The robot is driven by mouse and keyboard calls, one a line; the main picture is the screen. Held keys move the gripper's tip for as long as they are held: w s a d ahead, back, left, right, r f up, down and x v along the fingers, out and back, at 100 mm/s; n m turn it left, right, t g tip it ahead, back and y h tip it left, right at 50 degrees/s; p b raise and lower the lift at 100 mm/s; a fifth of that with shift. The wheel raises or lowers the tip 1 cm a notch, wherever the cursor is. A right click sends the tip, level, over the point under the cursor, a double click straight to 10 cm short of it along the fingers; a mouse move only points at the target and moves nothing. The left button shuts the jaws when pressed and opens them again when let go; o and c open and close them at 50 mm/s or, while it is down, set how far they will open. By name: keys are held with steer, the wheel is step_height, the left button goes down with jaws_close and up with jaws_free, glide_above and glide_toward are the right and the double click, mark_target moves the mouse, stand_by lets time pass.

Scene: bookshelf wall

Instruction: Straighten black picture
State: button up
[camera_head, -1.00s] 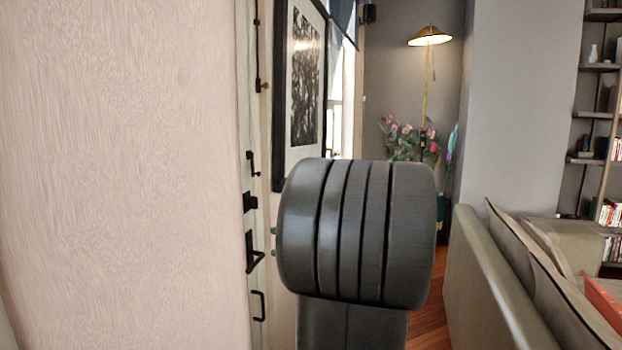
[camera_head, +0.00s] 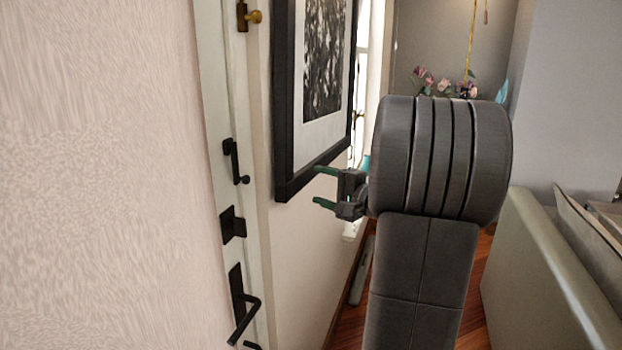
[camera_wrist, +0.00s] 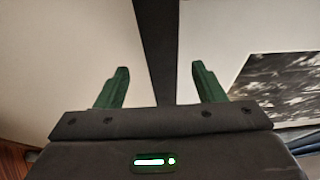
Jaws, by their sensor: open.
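The black picture (camera_head: 284,100) hangs on the wall at the left, seen at a steep angle, with a white mat and a dark print. Its top is cut off, and I cannot tell its tilt. My gripper (camera_head: 322,187) is open beside the frame's lower edge, its fingers pointing left toward the wall. In the wrist view my gripper (camera_wrist: 160,68) has its two green fingers on either side of the black frame bar (camera_wrist: 156,50). Plain wall lies left of the bar and mat and print lie right. Whether the fingers touch the frame is unclear.
A white door (camera_head: 215,90) with black handles and a brass fitting stands left of the picture. A pale wall edge (camera_head: 100,180) fills the far left. A sofa (camera_head: 545,270) stands at the right, with flowers (camera_head: 445,85) behind. Wooden floor shows between.

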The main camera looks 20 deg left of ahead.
mark_target(313, 178)
steer(key=x, duration=0.3)
steer(key=shift+w+r, duration=0.1)
steer(key=shift+w, duration=0.3)
steer(key=shift+w+a+p, duration=0.2)
steer(key=shift+a+p, duration=0.15)
steer(key=shift+a, duration=0.25)
steer(key=shift+c, duration=0.4)
jaws_close()
steer(key=shift+n, duration=0.4)
steer(key=w+b, duration=0.1)
steer(key=w+f+b, duration=0.1)
steer(key=w, duration=0.1)
steer(key=w+f+b, duration=0.1)
steer(key=shift+w+d+f+b, duration=0.1)
steer(key=shift+w+b, duration=0.2)
steer(key=shift+w, duration=0.6)
